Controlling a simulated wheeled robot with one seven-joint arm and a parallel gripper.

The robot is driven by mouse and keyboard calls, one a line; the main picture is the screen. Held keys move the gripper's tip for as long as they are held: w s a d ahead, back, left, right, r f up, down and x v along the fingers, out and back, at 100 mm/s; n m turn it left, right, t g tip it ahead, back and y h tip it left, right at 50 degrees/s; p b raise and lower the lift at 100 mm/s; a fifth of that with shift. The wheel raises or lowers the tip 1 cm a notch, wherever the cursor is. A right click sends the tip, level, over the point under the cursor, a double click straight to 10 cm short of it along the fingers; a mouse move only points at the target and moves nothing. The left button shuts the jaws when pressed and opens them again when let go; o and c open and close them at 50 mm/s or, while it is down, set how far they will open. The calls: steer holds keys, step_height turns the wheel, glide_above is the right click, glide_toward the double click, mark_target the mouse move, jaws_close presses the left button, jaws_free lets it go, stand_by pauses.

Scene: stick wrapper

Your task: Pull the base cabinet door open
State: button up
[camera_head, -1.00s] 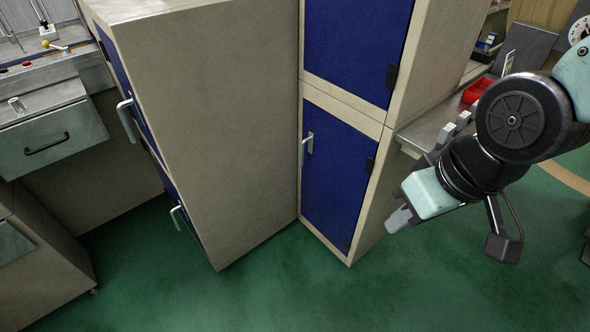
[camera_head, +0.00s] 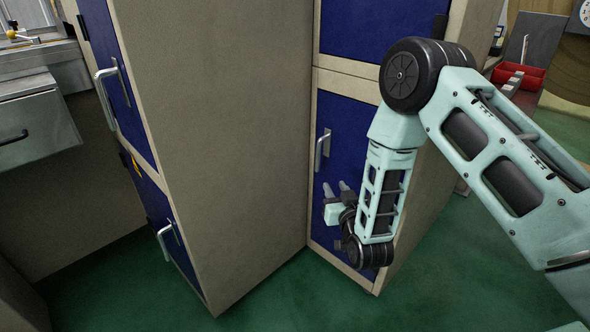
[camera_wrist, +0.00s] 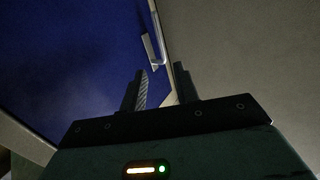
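The base cabinet door (camera_head: 340,130) is the lower blue panel of the cabinet right of centre in the head view, and it is closed. Its silver bar handle (camera_head: 323,149) stands upright near the door's left edge. My gripper (camera_head: 335,188) is in front of this door, below the handle, with its fingers pointing up. In the wrist view my gripper (camera_wrist: 160,82) has its two fingers apart with nothing between them. The handle (camera_wrist: 151,52) shows just beyond the fingertips, and the blue door (camera_wrist: 75,65) fills the left side.
Another beige cabinet (camera_head: 225,130) with blue doors and silver handles stands close on the left, its side wall meeting the base cabinet's front at an angle. A workbench with a drawer (camera_head: 35,130) is at far left. Green floor (camera_head: 290,290) is clear in front.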

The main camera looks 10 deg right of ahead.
mark_target(319, 158)
steer(key=w+b, duration=0.1)
steer(key=w, duration=0.4)
steer(key=w+b, duration=0.1)
steer(key=w, duration=0.5)
steer(key=w+a+b, duration=0.1)
steer(key=w, duration=0.5)
steer(key=shift+w+f, duration=0.2)
steer(key=shift+w, duration=0.05)
jaws_close()
